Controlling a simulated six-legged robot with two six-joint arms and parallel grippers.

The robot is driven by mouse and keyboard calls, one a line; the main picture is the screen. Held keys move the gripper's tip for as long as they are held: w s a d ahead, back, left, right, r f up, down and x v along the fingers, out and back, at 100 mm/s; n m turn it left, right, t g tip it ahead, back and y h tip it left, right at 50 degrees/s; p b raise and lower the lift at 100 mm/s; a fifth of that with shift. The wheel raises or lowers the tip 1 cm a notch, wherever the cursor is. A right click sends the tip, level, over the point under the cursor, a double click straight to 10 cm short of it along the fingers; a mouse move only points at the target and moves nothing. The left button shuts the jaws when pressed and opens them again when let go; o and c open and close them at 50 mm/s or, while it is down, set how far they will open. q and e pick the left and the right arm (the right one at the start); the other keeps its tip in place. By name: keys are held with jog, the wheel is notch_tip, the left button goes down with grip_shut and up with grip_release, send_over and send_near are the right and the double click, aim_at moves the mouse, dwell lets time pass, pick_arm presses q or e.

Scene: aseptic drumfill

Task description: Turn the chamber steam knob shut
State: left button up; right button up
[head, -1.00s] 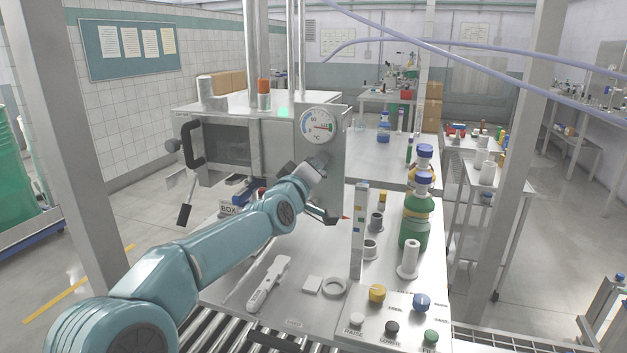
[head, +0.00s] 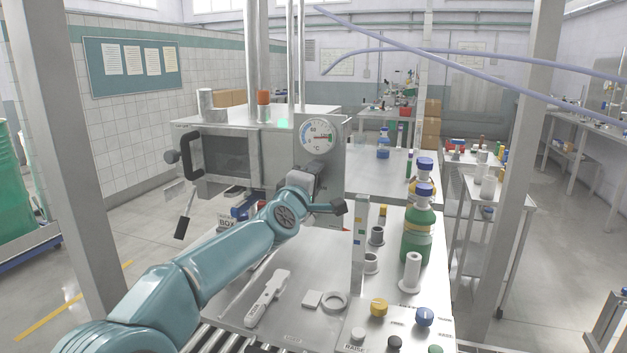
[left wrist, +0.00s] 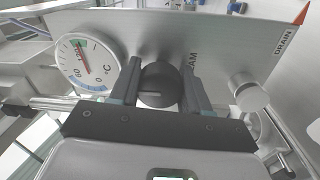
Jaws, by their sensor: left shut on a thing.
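The chamber steam knob (left wrist: 159,86) is a dark round knob with a pale line on it, set on a grey panel with the partly covered letters "AM" beside it. In the left wrist view my left gripper (left wrist: 160,84) has one finger on each side of the knob and is shut on it. In the head view my left gripper (head: 318,190) is at the panel below the dial, and my own wrist hides the knob. The dial gauge (head: 317,137) in °C also shows in the left wrist view (left wrist: 88,62). My right gripper is not in view.
A second, pale knob (left wrist: 248,92) and a red pointer by the word "DRAIN" sit right of the steam knob. A ruled post (head: 359,238) and green bottles (head: 417,230) stand right of my arm. A white handled tool (head: 268,298) lies on the bench.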

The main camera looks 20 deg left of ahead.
pick_arm(q)
jog(key=shift+r, duration=0.2)
jog(key=o, duration=1)
jog(key=shift+s+f, duration=0.2)
jog(key=shift+s, duration=0.05)
jog(key=s+b, duration=0.1)
jog(key=s, duration=0.4)
jog(key=s+b, duration=0.1)
jog(key=s, duration=0.4)
jog(key=s+f+b, duration=0.1)
jog(key=s+b, duration=0.1)
jog(key=s, duration=0.4)
jog(key=shift+a, duration=0.3)
